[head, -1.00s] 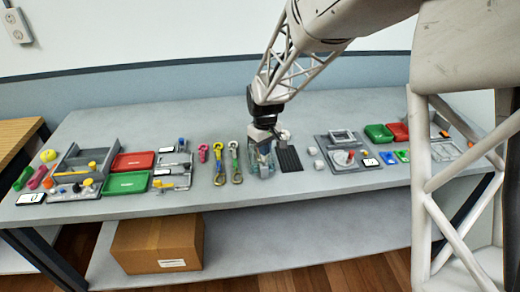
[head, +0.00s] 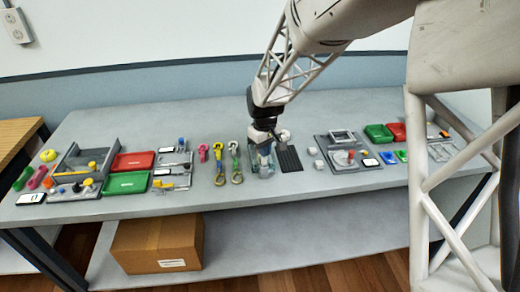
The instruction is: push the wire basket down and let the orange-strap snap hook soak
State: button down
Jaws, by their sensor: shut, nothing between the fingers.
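A clear, glassy container (head: 262,170) stands near the middle of the bench, to the left of a dark ribbed mat. My gripper (head: 264,151) points down at this container and its fingers are shut. It overlaps the container's upper part in the picture, and I cannot tell whether it touches anything there. The wire basket cannot be made out behind the gripper and the clear walls. I see no orange-strap snap hook; whether it is inside the container is too small and hidden to tell.
The dark ribbed mat (head: 289,158) and white blocks (head: 316,160) are to the right. Red (head: 133,161) and green (head: 126,183) trays stand farther left.

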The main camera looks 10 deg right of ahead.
jog(key=shift+r, duration=2.5)
jog(key=c, duration=1.7)
grip_release()
notch_tip(320, 180, up, 6)
